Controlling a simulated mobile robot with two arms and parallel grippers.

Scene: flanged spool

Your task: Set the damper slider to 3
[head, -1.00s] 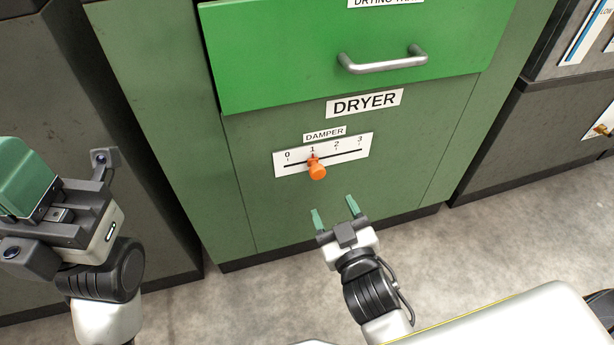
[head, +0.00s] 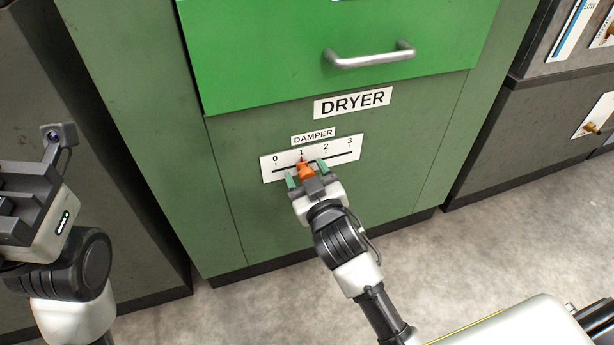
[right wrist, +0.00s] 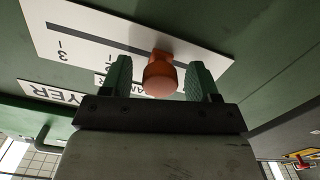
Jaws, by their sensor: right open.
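The damper slider is an orange knob (head: 305,171) on a slotted white scale plate (head: 340,157) marked 0 to 3, on the green dryer front. Its red pointer is at 1. My right gripper (head: 307,173) is open, with one green finger on each side of the knob. In the right wrist view the knob (right wrist: 161,75) sits between the two fingers (right wrist: 161,80), with a gap showing on both sides. My left gripper is at the left edge of the head view, partly cut off, and its fingers do not show.
Above the plate are the DAMPER label (head: 313,136), the DRYER label (head: 352,103) and a green drawer with a metal handle (head: 370,55). The dryer front right of the plate is clear. A dark grey cabinet (head: 540,130) stands at the right.

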